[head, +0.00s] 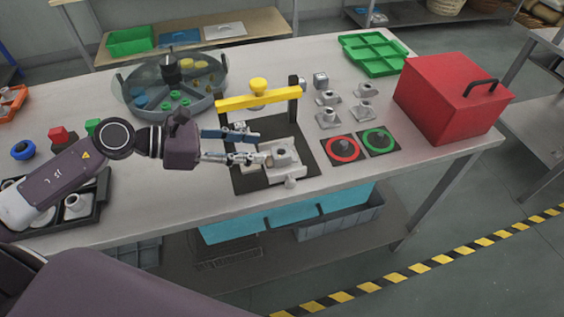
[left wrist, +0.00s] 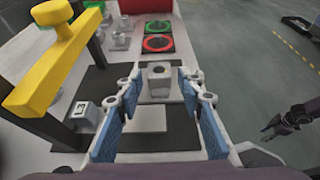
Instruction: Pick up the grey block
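A grey block (head: 282,156) with a round hole in its top sits on a light plate on the black mat under the yellow-barred frame (head: 258,98). In the left wrist view the block (left wrist: 159,78) is just beyond and between my open fingertips, and I see no clear grip on it. My left gripper (head: 262,159) reaches in from the left, low beside the block; its blue-padded fingers (left wrist: 161,90) are spread apart. A dark gripper, seemingly my right one (left wrist: 280,124), shows at the right of the left wrist view, away from the table.
A red box (head: 450,95) is at right. The frame's dark post (left wrist: 50,128) stands close to my left gripper.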

